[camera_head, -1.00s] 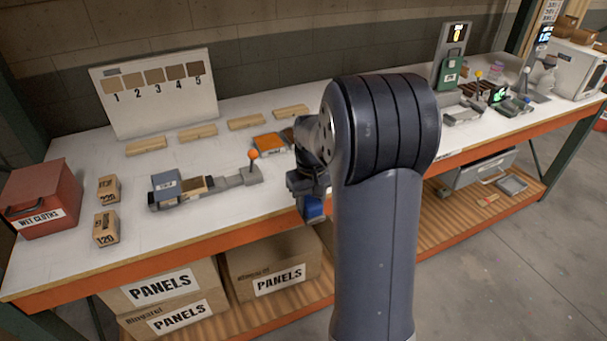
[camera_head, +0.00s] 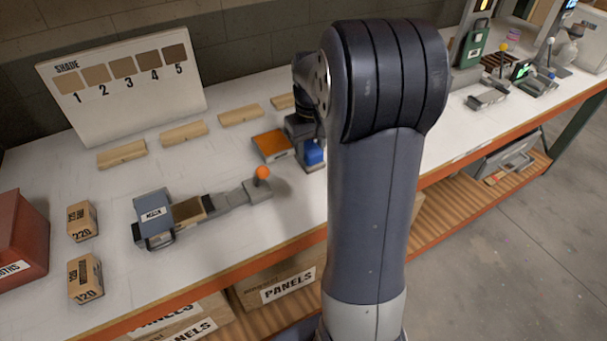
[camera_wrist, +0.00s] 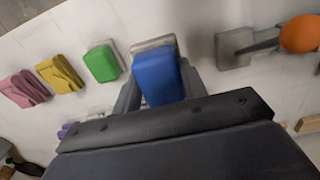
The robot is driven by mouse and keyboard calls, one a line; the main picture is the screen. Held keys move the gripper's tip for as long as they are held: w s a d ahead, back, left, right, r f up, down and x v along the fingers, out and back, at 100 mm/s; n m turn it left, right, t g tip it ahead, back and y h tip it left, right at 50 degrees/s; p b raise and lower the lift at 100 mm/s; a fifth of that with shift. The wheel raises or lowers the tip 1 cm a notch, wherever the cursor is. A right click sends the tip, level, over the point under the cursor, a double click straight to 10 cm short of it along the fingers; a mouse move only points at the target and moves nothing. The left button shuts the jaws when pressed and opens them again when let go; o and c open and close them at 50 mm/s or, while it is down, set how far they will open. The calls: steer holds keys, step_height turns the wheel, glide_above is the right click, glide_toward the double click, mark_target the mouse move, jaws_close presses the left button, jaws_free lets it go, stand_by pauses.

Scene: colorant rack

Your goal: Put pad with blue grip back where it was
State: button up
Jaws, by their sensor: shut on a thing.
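My gripper (camera_wrist: 160,85) is shut on the blue grip (camera_wrist: 157,76) of a pad, with a finger on each side. The pad's grey base (camera_wrist: 152,44) shows past the grip. In the head view the blue grip (camera_head: 314,153) is under my gripper, just right of a flat orange-topped piece (camera_head: 271,145) on the bench. I cannot tell whether the pad touches the bench. In the wrist view a block with a green top (camera_wrist: 102,63) stands close left of the blue one. My arm hides part of the bench.
A slide fixture with an orange knob (camera_head: 262,174) and a grey-blue block (camera_head: 154,213) lies left of my gripper. Wooden strips (camera_head: 184,133) lie before the shade board (camera_head: 120,82).

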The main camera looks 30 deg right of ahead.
step_height(320, 180, down, 9)
steer(key=shift+f+p, duration=0.1)
steer(key=shift+p, duration=0.4)
steer(key=shift+f, duration=0.15)
steer(key=o, duration=0.9)
steer(key=shift+o, duration=0.2)
step_height(320, 180, up, 12)
steer(key=shift+r+b, duration=0.2)
steer(key=shift+b, duration=0.2)
